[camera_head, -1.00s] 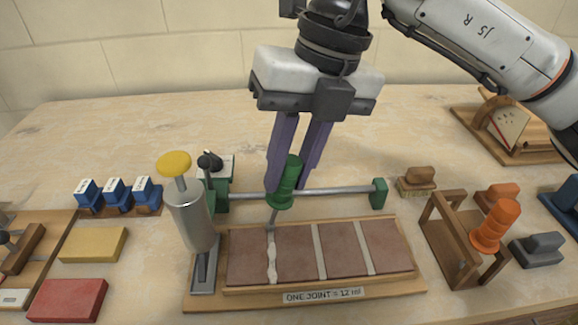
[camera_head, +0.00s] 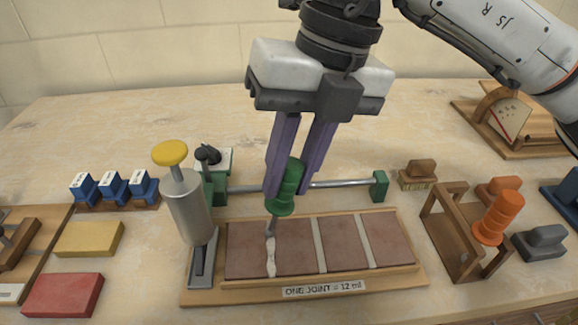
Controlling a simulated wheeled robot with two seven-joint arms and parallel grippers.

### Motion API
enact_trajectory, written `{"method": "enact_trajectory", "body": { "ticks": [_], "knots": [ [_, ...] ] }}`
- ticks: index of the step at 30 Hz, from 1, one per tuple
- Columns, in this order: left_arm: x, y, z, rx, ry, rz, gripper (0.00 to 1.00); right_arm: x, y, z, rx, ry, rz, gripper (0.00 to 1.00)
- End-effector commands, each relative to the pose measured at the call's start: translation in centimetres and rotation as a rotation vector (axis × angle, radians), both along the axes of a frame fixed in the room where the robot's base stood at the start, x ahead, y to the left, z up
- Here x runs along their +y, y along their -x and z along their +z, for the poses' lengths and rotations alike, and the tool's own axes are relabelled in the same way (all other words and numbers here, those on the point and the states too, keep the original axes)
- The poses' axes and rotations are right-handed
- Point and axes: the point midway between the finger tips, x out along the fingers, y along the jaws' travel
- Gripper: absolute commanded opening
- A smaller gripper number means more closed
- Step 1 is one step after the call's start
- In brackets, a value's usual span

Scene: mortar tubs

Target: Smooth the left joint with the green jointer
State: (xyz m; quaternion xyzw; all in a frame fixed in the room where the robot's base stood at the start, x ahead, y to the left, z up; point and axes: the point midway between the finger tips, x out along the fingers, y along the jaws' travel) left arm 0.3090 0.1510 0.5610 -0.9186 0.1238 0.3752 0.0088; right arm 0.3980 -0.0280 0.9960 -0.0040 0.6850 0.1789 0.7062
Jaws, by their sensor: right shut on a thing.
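My right gripper (camera_head: 291,190) is shut on the green jointer (camera_head: 284,197), gripping its green handle upright. The jointer's metal tip points down at the left joint (camera_head: 271,255), a pale, uneven mortar line between the first two brown tiles. The tip is at the upper part of that joint; I cannot tell whether it touches. The tile board (camera_head: 300,296) carries a label reading "ONE JOINT = 12 ml". The other two joints (camera_head: 320,245) look straight and even. My left gripper is not in view.
A metal cartridge with a yellow knob (camera_head: 188,205) stands left of the tiles. A grey rail with green ends (camera_head: 345,184) runs behind them. An orange-handled tool (camera_head: 497,218) sits in a wooden rack (camera_head: 455,235) at right. Yellow (camera_head: 90,239) and red blocks (camera_head: 63,295) lie left.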

Motion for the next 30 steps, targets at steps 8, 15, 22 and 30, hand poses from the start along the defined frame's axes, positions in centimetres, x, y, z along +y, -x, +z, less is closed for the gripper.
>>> {"method": "enact_trajectory", "body": {
  "ticks": [8,15,22,30],
  "knots": [
    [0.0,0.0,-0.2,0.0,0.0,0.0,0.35,0.0,0.5,-0.1,0.001,0.0,0.001,0.0],
    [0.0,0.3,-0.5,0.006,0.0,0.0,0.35,0.0,0.7,-0.2,0.001,0.001,0.002,0.0],
    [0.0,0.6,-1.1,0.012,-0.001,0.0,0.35,0.0,1.7,-0.2,0.002,0.001,0.004,0.0],
    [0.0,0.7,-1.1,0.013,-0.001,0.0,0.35,0.0,1.9,0.0,0.003,0.0,0.002,0.0]
  ]
}}
